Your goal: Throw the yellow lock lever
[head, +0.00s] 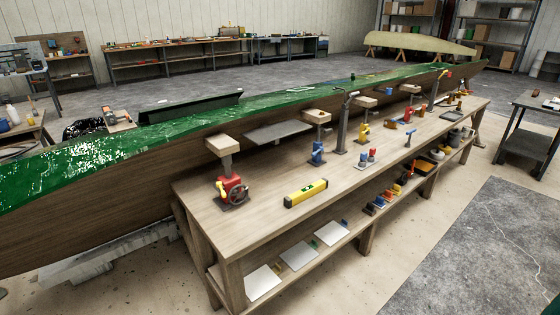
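A red screw jack (234,184) with a dark handwheel (238,196) stands at the near left end of the long wooden bench (262,222). A small yellow part, which looks like a lever (221,188), sticks up at the left side of the red body. It is too small to tell its exact position. A wooden pad (224,145) tops the jack's post, beside the hull. A smaller yellow device (362,132) stands farther along the bench; I cannot tell whether it has a lever. My gripper is not in view.
A yellow spirit level (306,192) lies right of the jack. A blue jack (318,152) and a grey post (342,125) stand beyond it. The long green-topped hull (110,150) runs behind the bench. Floor (440,215) in front of the bench is clear.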

